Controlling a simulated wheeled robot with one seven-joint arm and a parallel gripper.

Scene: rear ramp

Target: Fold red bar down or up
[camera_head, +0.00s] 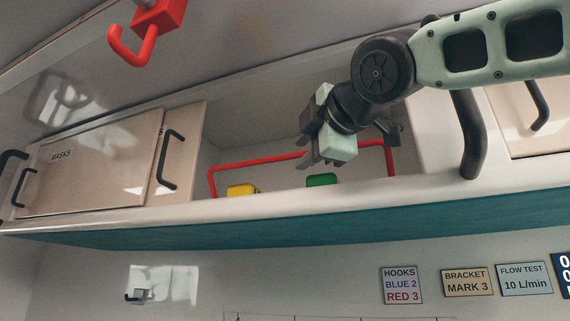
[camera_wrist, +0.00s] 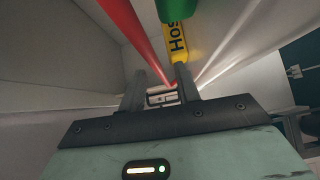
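The red bar (camera_head: 250,163) is a long handle with bent ends, raised across the front of the open middle compartment of the overhead cabinet. My gripper (camera_head: 303,151) is at the middle of the bar and hides part of it in the head view. In the wrist view, my gripper (camera_wrist: 160,82) has its two dark fingers apart with a gap between them. The red bar (camera_wrist: 132,32) runs from the top left down to the gap near the fingertips. I cannot tell whether it touches a finger.
A yellow box (camera_head: 241,189) and a green box (camera_head: 321,180) sit in the compartment behind the bar. A closed door (camera_head: 90,165) marked MASKS is at the left. A red hook (camera_head: 150,30) hangs from the ceiling. A dark handle (camera_head: 468,135) is below my arm.

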